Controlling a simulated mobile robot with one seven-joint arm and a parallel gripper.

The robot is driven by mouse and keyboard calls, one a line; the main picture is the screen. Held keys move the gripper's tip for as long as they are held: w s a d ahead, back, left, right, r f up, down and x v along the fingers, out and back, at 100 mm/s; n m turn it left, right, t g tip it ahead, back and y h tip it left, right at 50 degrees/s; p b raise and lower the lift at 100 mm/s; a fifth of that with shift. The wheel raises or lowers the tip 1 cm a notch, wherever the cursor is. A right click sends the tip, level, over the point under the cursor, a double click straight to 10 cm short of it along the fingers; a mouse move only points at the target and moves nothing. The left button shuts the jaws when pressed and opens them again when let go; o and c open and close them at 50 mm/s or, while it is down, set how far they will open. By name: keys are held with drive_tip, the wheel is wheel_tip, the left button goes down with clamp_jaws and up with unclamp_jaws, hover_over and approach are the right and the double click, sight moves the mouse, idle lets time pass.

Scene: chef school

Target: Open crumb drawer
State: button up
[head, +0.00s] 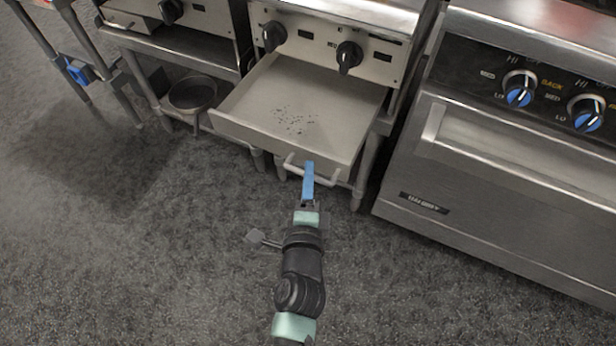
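The crumb drawer (262,118) is a shallow metal tray under the griddle's two black knobs. It stands pulled well out, with dark crumbs (295,122) on its floor. Its bar handle (325,181) runs along the right part of the front face. My gripper (309,170) is at this handle, with its blue finger pointing at the drawer and overlapping the bar. The fingers appear as one narrow blue strip from above, so I cannot tell whether they are closed around the bar.
An oven (500,180) with blue-marked knobs stands close on the right. A pan (193,93) sits on a low shelf at the left. A metal table leg (85,50) with a blue clamp is further left. The grey floor in front is clear.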

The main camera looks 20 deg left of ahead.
idle(0.3)
drive_tip(key=v, duration=1.3)
idle(0.3)
drive_tip(key=w+d+r+n+t, duration=0.1)
drive_tip(key=w+r+n+t, duration=0.35)
drive_tip(key=r, duration=1.15)
drive_tip(key=w+r+n+t, duration=0.2)
drive_tip(key=w+r+n, duration=0.5)
drive_tip(key=r, duration=0.8)
drive_tip(key=s+d+r+n+t+h+p, duration=0.1)
drive_tip(key=s+d+r+t+h, duration=0.15)
drive_tip(key=r, duration=0.65)
drive_tip(key=s+d+r+n+t+h, duration=0.15)
drive_tip(key=d+r, duration=0.25)
drive_tip(key=r, duration=0.5)
drive_tip(key=s+d+r+n+t+h+p, duration=0.1)
drive_tip(key=s+d+r+t+h, duration=0.15)
drive_tip(key=r, duration=0.65)
drive_tip(key=shift+g+y, duration=0.3)
drive_tip(key=shift+y, duration=0.05)
wheel_tip(320, 180, up, 30)
drive_tip(key=p, duration=2.9)
drive_tip(key=shift+w+d+f, duration=0.15)
drive_tip(key=shift+f, duration=0.05)
